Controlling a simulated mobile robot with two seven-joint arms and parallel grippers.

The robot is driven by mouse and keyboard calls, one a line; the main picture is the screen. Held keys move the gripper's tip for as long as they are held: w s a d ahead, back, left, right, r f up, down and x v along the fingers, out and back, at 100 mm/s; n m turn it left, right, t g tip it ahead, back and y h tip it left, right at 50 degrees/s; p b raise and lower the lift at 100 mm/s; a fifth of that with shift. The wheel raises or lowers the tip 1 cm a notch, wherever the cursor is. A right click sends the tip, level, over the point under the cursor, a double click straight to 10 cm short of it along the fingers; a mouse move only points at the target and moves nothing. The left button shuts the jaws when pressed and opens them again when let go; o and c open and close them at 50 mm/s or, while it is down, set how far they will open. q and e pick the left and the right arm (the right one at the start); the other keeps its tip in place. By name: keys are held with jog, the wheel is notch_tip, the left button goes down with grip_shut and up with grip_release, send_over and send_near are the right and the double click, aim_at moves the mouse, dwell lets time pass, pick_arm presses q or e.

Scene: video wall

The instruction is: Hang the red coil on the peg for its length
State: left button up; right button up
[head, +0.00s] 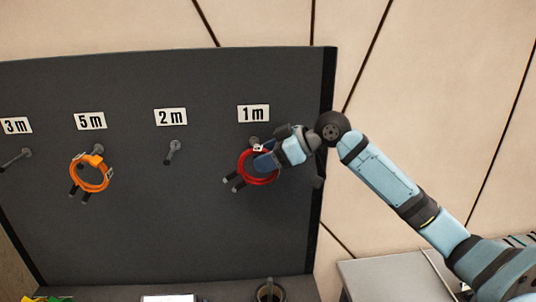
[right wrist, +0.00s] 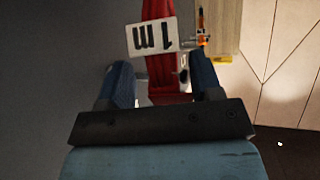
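The red coil (head: 258,181) is in front of the dark panel below the "1 m" sign (head: 253,113). Its upper part overlaps the 1 m peg (head: 254,140), whose tip is hidden, so I cannot tell whether the coil rests on it. My right gripper (head: 265,160) is at the coil's upper right. In the right wrist view its blue fingers (right wrist: 161,84) stand apart on either side of the red coil (right wrist: 154,72), with gaps showing. A white tag reading "1 m" (right wrist: 152,37) lies in front of the coil there. My left gripper is not in view.
An orange coil (head: 89,187) hangs at the peg under the "5 m" sign (head: 90,121). The 2 m peg (head: 172,153) and 3 m peg (head: 15,159) are bare. A ledge with items runs below the panel; a grey surface (head: 385,275) is at lower right.

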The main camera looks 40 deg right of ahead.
jog(key=shift+w+d+f, duration=0.25)
jog(key=shift+w+f, duration=0.1)
jog(key=shift+w, duration=0.05)
jog(key=s+d+r+b, duration=0.1)
jog(key=s+d+b, duration=0.2)
jog(key=s+d, duration=0.6)
jog(key=shift+s+d+r+b, duration=0.2)
jog(key=shift+s+b, duration=0.2)
jog(key=shift+s, duration=0.7)
